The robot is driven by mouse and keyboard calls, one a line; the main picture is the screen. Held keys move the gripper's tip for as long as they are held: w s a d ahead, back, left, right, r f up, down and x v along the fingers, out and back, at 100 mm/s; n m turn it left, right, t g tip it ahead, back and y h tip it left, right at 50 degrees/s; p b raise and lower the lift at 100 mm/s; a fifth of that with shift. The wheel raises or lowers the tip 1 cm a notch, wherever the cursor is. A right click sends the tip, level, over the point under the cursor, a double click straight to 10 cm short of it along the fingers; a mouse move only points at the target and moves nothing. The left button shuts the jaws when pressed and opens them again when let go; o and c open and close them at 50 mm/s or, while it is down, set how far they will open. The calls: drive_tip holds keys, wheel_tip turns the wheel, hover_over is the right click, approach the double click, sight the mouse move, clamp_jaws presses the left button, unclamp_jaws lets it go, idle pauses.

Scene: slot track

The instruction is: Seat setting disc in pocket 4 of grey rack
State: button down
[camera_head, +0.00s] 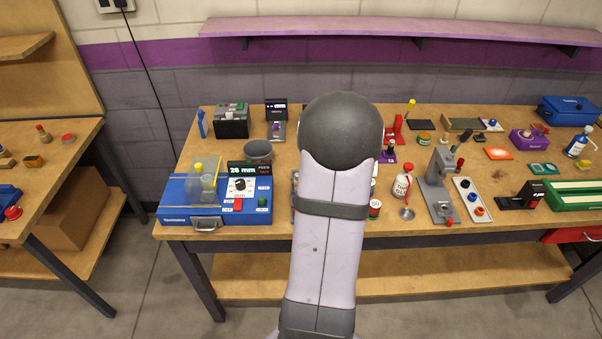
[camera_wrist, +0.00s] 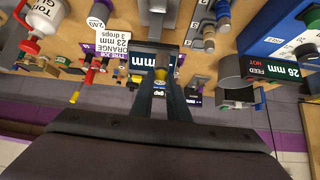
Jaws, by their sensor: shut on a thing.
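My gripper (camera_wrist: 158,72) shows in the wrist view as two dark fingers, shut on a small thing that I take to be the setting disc. Its shape is not clear there, being small and dark between the fingers. In the head view my own arm hides the gripper and what it holds. I cannot tell how far the held thing is from any pocket.
A blue case (camera_head: 175,214) with a "26 mm" display (camera_head: 250,169) stands left of my arm, with a grey bowl (camera_head: 258,151) behind. Right of it are a white bottle (camera_head: 401,187), a grey stand (camera_head: 437,190) and a white tray (camera_head: 467,188). The bench is crowded.

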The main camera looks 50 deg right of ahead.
drive_tip(key=w+n+t+y+p, duration=0.2)
drive_tip(key=w+n+p, duration=0.35)
drive_tip(key=w, duration=0.75)
drive_tip(key=shift+m, duration=0.95)
drive_tip(key=shift+f+b, duration=0.75)
drive_tip(key=shift+f, duration=4.7)
drive_tip(key=shift+s, duration=0.1)
drive_tip(key=shift+f, duration=0.15)
drive_tip(key=c, duration=1.7)
unclamp_jaws()
drive_tip(key=shift+r, duration=0.2)
